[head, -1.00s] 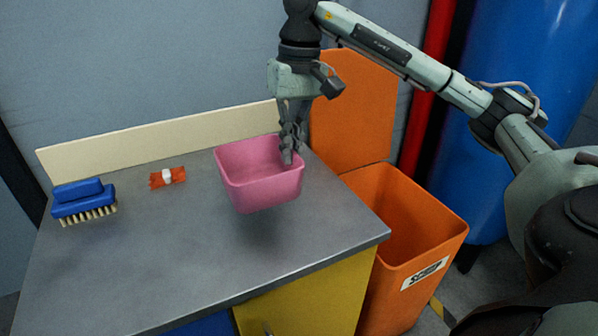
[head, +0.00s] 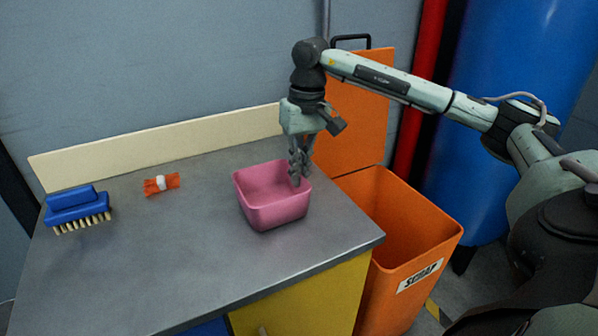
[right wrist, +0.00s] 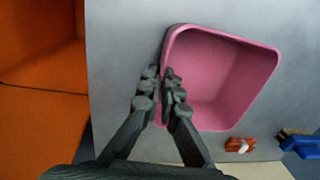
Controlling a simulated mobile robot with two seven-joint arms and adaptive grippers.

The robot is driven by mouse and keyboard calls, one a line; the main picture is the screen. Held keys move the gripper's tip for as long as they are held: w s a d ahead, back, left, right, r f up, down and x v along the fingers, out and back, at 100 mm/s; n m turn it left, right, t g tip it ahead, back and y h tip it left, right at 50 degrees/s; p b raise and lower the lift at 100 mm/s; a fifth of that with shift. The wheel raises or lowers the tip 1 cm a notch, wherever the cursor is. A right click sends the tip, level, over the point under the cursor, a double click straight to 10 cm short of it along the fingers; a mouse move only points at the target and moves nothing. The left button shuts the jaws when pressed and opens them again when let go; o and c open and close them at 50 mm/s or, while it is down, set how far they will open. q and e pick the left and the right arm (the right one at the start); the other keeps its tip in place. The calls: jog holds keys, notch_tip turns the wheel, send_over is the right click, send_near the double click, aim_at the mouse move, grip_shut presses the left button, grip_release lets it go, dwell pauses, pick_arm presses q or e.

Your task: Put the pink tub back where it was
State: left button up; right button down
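The pink tub (head: 277,212) is upright at the right part of the grey worktop, on it or very close to it. It is empty. My right gripper (head: 296,181) comes down from above onto the tub's right wall. In the right wrist view, the fingers (right wrist: 161,78) are closed with the wall of the tub (right wrist: 222,70) between them, one inside and one outside. Whether the tub's base touches the worktop is hard to tell. My left gripper is not in view.
A blue brush (head: 76,208) and an orange bundle with a white band (head: 161,184) lie on the worktop (head: 170,255) to the left. An open orange scrap bin (head: 415,250) stands beside the worktop's right edge. The worktop's middle and front are clear.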

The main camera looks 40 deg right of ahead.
jog(key=shift+f, duration=0.15)
jog(key=c, duration=2.2)
grip_release()
jog(key=o, duration=0.5)
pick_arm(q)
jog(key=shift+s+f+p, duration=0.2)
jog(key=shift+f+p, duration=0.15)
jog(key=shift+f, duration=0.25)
pick_arm(e)
jog(key=r, duration=0.8)
jog(key=d+r, duration=0.1)
jog(key=r, duration=0.3)
jog(key=shift+s+r, duration=0.1)
jog(key=shift+r, duration=0.05)
